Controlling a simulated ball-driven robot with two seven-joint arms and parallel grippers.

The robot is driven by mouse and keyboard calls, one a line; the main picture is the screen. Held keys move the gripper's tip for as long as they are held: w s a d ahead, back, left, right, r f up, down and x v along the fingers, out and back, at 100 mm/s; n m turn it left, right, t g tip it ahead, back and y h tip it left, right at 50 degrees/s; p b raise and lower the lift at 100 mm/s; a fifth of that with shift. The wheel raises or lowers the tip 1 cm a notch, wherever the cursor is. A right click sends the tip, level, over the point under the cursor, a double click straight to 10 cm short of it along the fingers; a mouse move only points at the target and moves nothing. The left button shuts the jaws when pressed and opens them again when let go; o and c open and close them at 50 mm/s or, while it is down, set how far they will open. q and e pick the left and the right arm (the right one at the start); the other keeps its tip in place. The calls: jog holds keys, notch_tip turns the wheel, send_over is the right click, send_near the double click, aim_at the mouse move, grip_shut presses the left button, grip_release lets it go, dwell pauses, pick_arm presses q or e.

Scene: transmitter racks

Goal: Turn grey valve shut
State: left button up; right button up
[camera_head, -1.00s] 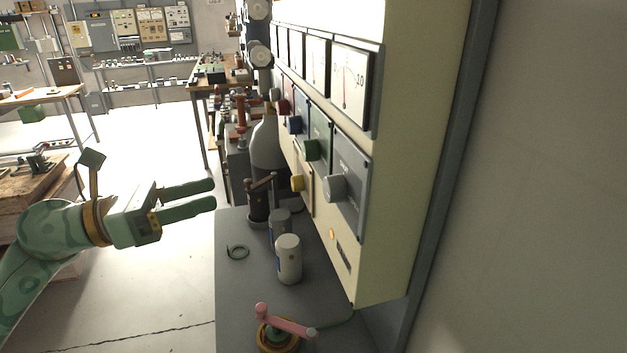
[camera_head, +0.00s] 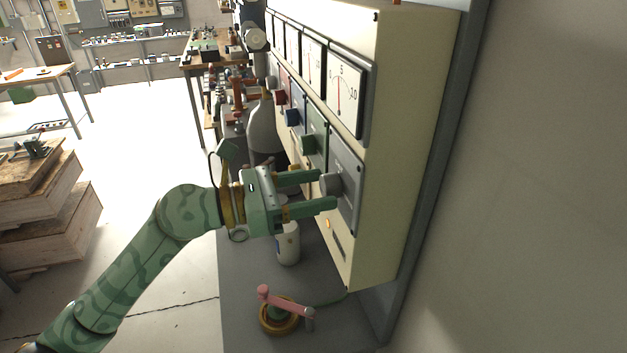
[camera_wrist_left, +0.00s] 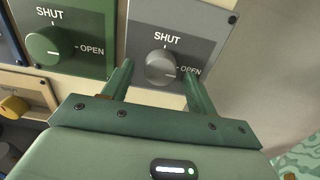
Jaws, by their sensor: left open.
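The grey valve is a round grey knob (camera_head: 331,184) on a grey plate (camera_head: 348,165), the nearest plate on the cream cabinet's front. In the left wrist view the knob (camera_wrist_left: 160,67) has SHUT printed above it and OPEN to its right. I cannot read its pointer surely. My left gripper (camera_head: 328,190) is open, with its fingers pointing at the plate. In the left wrist view the fingertips (camera_wrist_left: 159,69) lie on either side of the knob, apart from it as far as I can see. My right gripper is not in view.
A green knob (camera_wrist_left: 43,46) sits on the neighbouring plate, with a yellow knob (camera_wrist_left: 14,107) lower left. A gauge (camera_head: 344,95) is above the grey plate. Below, the grey bench (camera_head: 245,300) holds a pale canister (camera_head: 288,248) and a pink crank (camera_head: 285,301).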

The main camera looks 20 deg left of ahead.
pick_arm(q)
jog(key=shift+w+d, duration=0.15)
jog(key=shift+d, duration=0.1)
jog(key=c, duration=1)
